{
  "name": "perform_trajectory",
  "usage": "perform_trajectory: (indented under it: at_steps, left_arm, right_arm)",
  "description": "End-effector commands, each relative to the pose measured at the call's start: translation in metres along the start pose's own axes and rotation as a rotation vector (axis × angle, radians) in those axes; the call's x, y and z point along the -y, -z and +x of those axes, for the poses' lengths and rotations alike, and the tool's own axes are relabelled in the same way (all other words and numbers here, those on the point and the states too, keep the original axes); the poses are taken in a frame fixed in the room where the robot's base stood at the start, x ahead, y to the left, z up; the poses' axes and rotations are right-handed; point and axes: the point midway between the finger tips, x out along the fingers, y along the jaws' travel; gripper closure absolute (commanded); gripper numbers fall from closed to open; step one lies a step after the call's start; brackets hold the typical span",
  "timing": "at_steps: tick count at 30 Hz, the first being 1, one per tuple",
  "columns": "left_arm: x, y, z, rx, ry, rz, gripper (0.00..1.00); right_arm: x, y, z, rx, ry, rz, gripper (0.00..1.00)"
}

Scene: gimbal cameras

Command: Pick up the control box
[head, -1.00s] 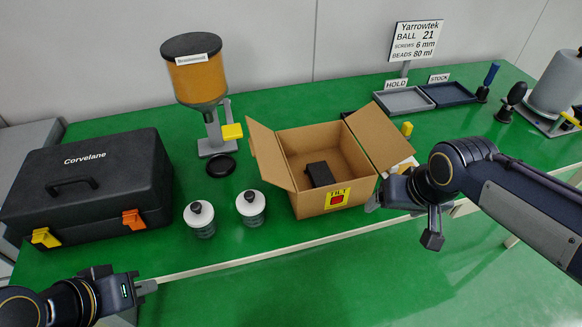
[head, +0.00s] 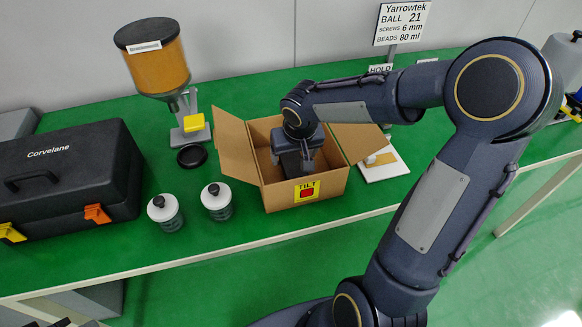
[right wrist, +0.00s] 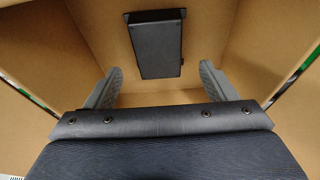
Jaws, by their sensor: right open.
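The control box, a plain black block (right wrist: 157,45), lies on the floor of an open cardboard box (head: 296,196). In the right wrist view it shows whole, ahead of and between the two grey fingers, apart from them. My right gripper (head: 292,162) reaches down into the cardboard box from above. Its fingers are spread with nothing between them (right wrist: 159,88). In the head view the gripper and wrist mostly hide the control box. Only a dark edge of my left gripper (head: 62,323) shows at the bottom left; its jaws cannot be made out.
The cardboard walls and raised flaps (head: 236,146) surround my right gripper. A white board (head: 384,168) lies right of the box.

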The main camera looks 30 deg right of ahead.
Motion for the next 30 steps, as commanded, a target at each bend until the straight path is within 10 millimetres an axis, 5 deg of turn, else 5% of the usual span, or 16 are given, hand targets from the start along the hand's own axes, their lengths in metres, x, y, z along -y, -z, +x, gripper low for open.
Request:
perform_trajectory:
  at_steps: [9, 30]
  left_arm:
    - [0.001, -0.001, 0.003, 0.000, 0.000, 0.000, 1.00]
    - [0.003, -0.003, 0.006, 0.000, 0.000, 0.000, 1.00]
  right_arm:
    - [-0.001, -0.009, 0.042, 0.002, 0.001, 0.000, 0.22]
    - [-0.001, -0.009, 0.046, 0.000, 0.001, 0.000, 0.22]
